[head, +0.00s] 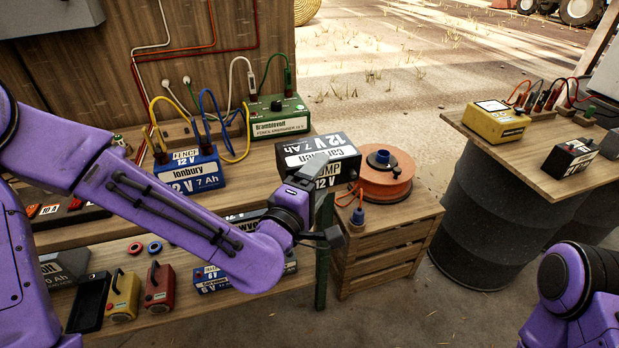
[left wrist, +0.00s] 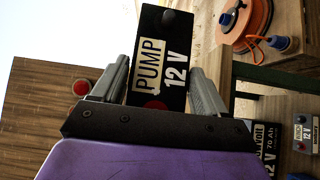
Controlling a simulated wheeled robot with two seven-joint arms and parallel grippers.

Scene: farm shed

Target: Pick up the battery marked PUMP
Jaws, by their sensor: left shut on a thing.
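The battery marked PUMP (head: 318,150) is a black block with white labels reading PUMP and 12 V. In the head view the left gripper (head: 318,205) is just below the battery, whose lower part is partly hidden. I cannot tell how far it is above the bench. My right gripper is out of view.
A blue FENCE battery (head: 190,172) with cables and a green Bramblevolt box (head: 280,118) stand on the bench (head: 100,228). An orange cable reel (head: 385,172) sits on a wooden crate (head: 385,240). A barrel-supported table (head: 530,165) at right holds yellow and black batteries.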

